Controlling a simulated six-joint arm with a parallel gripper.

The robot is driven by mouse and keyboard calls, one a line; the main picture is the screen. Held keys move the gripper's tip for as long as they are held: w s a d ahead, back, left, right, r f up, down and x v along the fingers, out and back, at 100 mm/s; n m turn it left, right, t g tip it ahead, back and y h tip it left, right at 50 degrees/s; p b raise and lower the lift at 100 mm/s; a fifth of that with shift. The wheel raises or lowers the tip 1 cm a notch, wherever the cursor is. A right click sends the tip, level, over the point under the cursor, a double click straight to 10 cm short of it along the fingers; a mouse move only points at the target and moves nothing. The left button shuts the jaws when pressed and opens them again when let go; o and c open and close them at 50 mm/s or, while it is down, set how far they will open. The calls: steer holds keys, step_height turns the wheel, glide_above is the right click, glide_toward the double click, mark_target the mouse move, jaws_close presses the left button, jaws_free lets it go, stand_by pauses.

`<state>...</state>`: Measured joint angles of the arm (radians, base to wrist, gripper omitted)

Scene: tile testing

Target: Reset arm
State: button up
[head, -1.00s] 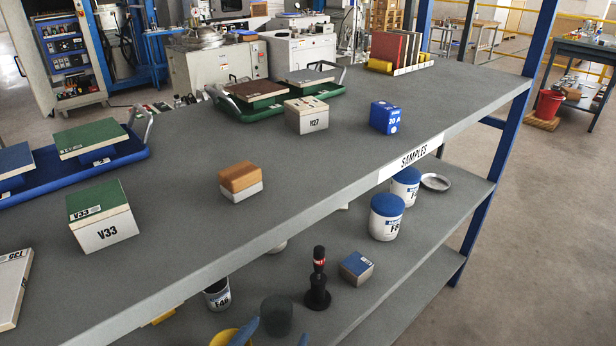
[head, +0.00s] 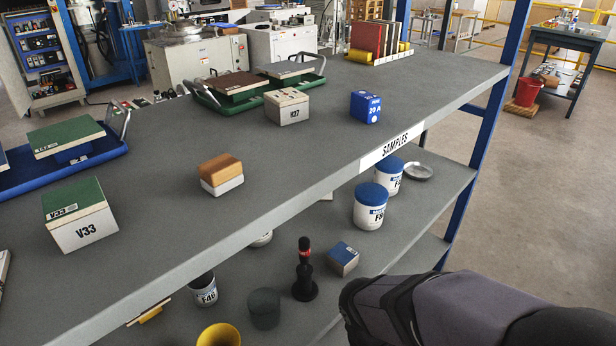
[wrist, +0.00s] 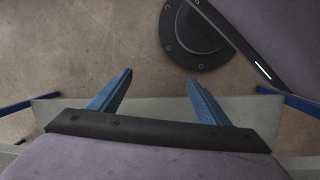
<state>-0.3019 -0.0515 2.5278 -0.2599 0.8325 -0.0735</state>
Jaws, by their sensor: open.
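My gripper (wrist: 157,98) shows in the wrist view with its two blue fingers spread wide apart and nothing between them. Beyond the fingers are bare brown floor and a strip of grey surface. My round dark base and part of my own arm show at the upper right of that view. In the head view my dark arm reaches in from the lower right corner, in front of the shelf unit; my fingers are not visible there.
The grey top shelf (head: 300,140) holds a V33 box (head: 80,222), a wooden-topped block (head: 221,172), an N27 box (head: 287,107) and a blue box (head: 365,107). The lower shelf holds jars (head: 370,208) and a black stamp-like tool (head: 304,275). Floor at right is open.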

step_height(320, 180, up, 31)
steer(key=w+d+m+t+y+p, duration=0.1)
steer(key=m+p, duration=0.5)
steer(key=p, duration=2.4)
steer(key=shift+w+d+m+y+p, duration=0.15)
steer(key=shift+w+m+y+p, duration=0.2)
steer(key=shift+y, duration=0.45)
